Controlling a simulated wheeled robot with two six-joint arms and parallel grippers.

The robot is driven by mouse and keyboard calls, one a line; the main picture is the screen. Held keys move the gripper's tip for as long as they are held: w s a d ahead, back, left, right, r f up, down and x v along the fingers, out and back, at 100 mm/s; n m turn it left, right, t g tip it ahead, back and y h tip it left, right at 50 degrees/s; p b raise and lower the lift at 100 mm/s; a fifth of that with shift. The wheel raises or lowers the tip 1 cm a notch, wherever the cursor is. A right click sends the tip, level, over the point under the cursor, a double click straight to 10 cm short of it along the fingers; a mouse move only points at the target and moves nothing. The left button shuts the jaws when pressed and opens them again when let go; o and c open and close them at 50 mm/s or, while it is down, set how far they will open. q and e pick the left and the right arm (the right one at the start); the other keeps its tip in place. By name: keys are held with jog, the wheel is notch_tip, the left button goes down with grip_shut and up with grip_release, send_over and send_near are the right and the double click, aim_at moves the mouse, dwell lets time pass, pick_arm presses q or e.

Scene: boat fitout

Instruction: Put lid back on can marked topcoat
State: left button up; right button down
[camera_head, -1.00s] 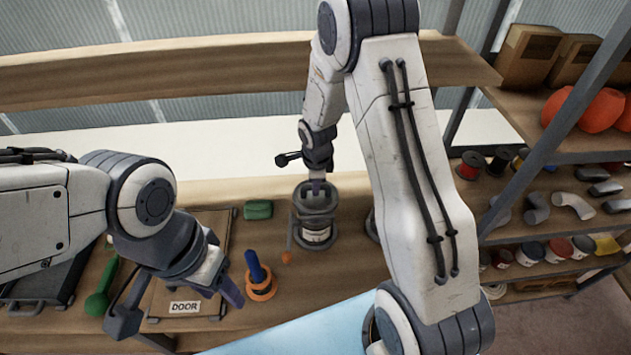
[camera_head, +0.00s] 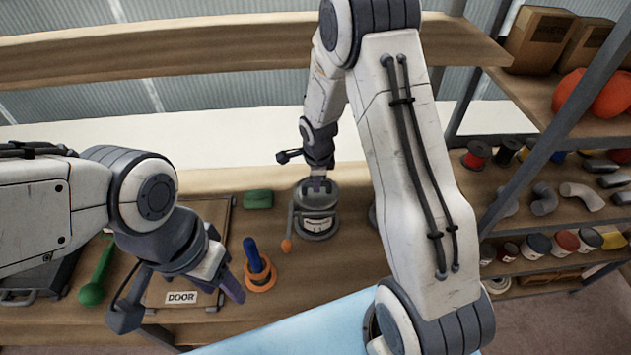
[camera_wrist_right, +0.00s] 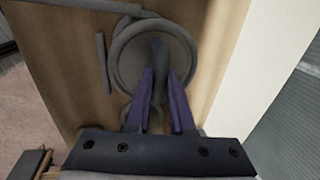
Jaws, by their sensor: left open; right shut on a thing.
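A grey can (camera_head: 318,226) with a pale label stands on the bench; I cannot read the label. A round grey lid (camera_head: 315,196) lies at the can's top and looks level, with no clear gap; whether it is fully seated I cannot tell. My right gripper (camera_head: 318,183) is shut on the lid's handle from above. In the right wrist view the gripper's purple fingers (camera_wrist_right: 161,100) grip the handle over the round lid (camera_wrist_right: 130,65). My left gripper (camera_head: 180,300) is open and empty over the board marked DOOR.
The DOOR board (camera_head: 182,298), a green block (camera_head: 258,199), an orange ring holder with a blue handle (camera_head: 260,272) and an orange-ended stick (camera_head: 287,245) are near the can. Another can (camera_head: 372,214) is mostly hidden behind my right arm. Shelves (camera_head: 545,262) hold several tins at right.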

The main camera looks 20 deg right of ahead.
jog(key=shift+f+b, duration=0.4)
jog(key=shift+b, duration=1.1)
dwell(1.2)
jog(key=shift+c, duration=1.1)
grip_release()
jog(key=shift+r, duration=0.1)
jog(key=shift+w+p+v, duration=0.25)
jog(key=shift+p+v, duration=0.45)
jog(key=shift+v, duration=0.4)
jog(key=shift+w+p+v, duration=0.2)
jog(key=shift+p+v, duration=0.45)
jog(key=shift+v, duration=0.5)
jog(key=shift+w+p+v, duration=0.25)
jog(key=shift+p+v, duration=0.45)
jog(key=shift+v, duration=0.4)
jog(key=shift+d+r, duration=0.15)
jog(key=shift+c, duration=0.3)
